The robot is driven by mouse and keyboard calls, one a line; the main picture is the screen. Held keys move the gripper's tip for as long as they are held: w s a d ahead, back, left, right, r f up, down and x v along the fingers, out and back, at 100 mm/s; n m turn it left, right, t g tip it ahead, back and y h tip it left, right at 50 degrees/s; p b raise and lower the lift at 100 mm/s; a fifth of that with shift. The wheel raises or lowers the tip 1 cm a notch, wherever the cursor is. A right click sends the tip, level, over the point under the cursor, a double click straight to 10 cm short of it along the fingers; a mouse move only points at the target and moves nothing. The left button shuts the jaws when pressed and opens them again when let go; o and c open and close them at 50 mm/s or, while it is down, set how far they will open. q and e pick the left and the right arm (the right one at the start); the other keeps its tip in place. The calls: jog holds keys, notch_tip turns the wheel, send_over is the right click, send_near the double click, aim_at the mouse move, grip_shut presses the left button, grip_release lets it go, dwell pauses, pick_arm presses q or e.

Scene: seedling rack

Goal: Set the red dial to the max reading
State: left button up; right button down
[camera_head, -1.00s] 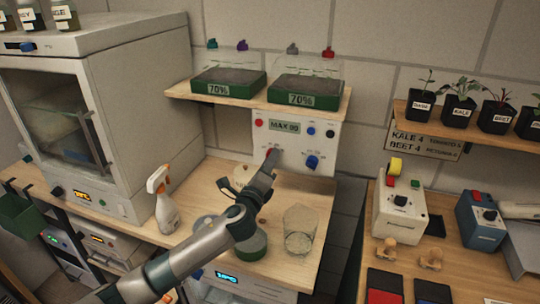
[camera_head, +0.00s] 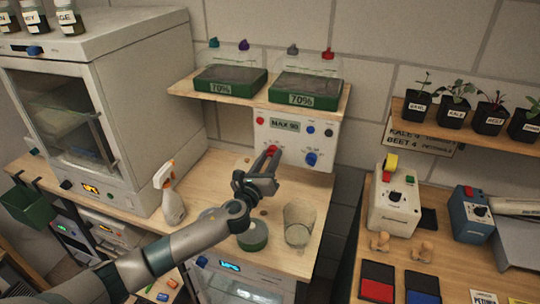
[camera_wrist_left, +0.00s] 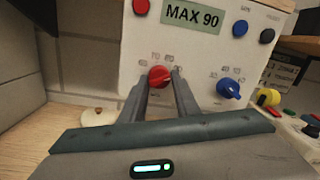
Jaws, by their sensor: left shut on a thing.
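The red dial (camera_wrist_left: 159,76) is on the white control panel (camera_head: 262,135) under the tray shelf, with small numbers printed around it. In the head view the red dial (camera_head: 271,150) shows at the tip of my left gripper (camera_head: 269,158). My left gripper (camera_wrist_left: 160,84) is shut on the red dial, one finger on each side of it. A label reading "MAX 90" (camera_wrist_left: 192,16) is above the dial. The exact number the dial points at is too small to tell. My right gripper is not in view.
A blue dial (camera_wrist_left: 228,89) sits right of the red one. Red and blue buttons flank the label.

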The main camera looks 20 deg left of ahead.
pick_arm(q)
jog(key=shift+f, duration=0.25)
jog(key=o, duration=0.9)
jog(key=shift+o, duration=0.6)
jog(key=shift+r, duration=0.1)
jog(key=shift+s, duration=0.1)
jog(key=s+a+f+b, duration=0.1)
jog(key=s+b, duration=0.4)
jog(key=s, duration=1.2)
jog(key=shift+a, duration=0.2)
jog(key=shift+s+f, duration=0.1)
